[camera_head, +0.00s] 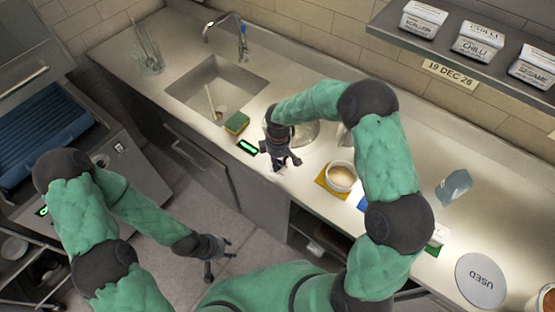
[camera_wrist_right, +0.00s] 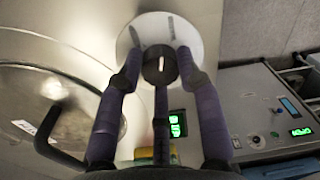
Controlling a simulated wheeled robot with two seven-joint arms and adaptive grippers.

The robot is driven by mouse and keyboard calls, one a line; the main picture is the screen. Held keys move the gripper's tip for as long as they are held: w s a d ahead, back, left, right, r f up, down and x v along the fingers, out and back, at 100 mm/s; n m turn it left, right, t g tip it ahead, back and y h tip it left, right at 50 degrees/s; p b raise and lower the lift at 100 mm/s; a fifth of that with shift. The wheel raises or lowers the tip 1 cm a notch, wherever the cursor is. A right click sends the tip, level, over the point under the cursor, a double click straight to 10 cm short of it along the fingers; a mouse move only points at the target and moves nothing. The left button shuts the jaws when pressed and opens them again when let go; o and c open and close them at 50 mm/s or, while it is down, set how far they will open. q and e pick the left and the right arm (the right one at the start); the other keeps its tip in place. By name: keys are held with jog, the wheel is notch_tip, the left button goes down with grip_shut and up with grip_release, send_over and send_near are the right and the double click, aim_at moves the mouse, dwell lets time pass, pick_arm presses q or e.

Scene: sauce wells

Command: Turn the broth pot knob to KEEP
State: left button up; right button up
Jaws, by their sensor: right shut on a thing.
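The knob (camera_wrist_right: 160,65) is black and round with a white pointer line, on a pale round dial plate (camera_wrist_right: 205,52). The pointer line runs roughly up and down in the right wrist view; the dark dial markings are too small to read. My right gripper (camera_wrist_right: 160,58) is shut on the knob, its purple-grey fingers around it. In the head view my right gripper (camera_head: 281,164) hides the knob at the counter's front edge. A steel pot lid (camera_wrist_right: 45,115) with a dark handle lies beside it. My left gripper (camera_head: 219,259) hangs empty over the floor, fingers spread.
A green-lit display (camera_head: 247,147) sits left of my right gripper, near a green-yellow sponge (camera_head: 236,123) and the sink (camera_head: 215,86). A cup (camera_head: 341,177) stands to the right on a yellow mat (camera_head: 325,184). A white disc marked USED (camera_head: 481,281) lies further right.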

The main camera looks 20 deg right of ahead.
jog(key=n+p, duration=0.1)
jog(key=n, duration=0.3)
jog(key=shift+n, duration=0.3)
jog(key=shift+n+h+p, duration=0.3)
jog(key=shift+n+p, duration=0.35)
jog(key=shift+n, duration=1.15)
jog(key=o, duration=1.2)
jog(key=shift+c, duration=0.2)
notch_tip(320, 180, up, 12)
jog(key=shift+w, duration=0.35)
jog(key=shift+a+f, duration=0.1)
